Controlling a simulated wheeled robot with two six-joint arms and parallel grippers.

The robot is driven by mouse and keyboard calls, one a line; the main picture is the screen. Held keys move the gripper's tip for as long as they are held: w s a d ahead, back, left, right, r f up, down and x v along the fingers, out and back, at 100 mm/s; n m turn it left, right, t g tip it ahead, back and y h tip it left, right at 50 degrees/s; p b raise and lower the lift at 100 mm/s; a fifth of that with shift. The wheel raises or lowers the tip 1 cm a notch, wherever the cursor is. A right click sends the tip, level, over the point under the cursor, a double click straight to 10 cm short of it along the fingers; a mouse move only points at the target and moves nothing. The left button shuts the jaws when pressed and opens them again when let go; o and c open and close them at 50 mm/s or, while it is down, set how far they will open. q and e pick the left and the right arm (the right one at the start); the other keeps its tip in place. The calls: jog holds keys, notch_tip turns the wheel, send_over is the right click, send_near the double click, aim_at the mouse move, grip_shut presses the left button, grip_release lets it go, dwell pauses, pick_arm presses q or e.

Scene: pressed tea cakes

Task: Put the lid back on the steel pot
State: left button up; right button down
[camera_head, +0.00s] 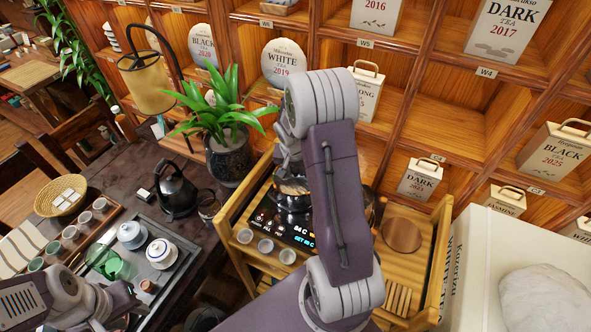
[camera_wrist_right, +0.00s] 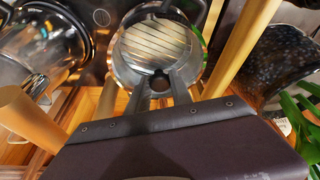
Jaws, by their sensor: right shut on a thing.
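My right gripper (camera_wrist_right: 158,95) is shut on the dark knob of a round, shiny lid (camera_wrist_right: 155,45) in the right wrist view. Striped reflections cover the lid. In the head view this gripper (camera_head: 287,163) is above the steel pot (camera_head: 292,202), which stands on the dark cooktop; my arm hides part of the pot. I cannot tell whether the lid touches the pot's rim. Another round steel vessel (camera_wrist_right: 45,45) shows at the left of the right wrist view. My left gripper (camera_head: 108,305) is low at the left of the head view; its fingertips are not clear.
The wooden cart (camera_head: 248,258) carries the cooktop, several small cups (camera_head: 265,246) and a round brown board (camera_head: 401,235). A potted plant (camera_head: 228,130) stands close left of the pot. Shelves rise behind. A black kettle (camera_head: 175,190) and tea ware are on the dark table.

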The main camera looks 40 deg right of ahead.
jog(key=c, duration=0.6)
grip_release()
jog(key=shift+r+p, duration=2.85)
jog(key=shift+r, duration=0.65)
grip_shut()
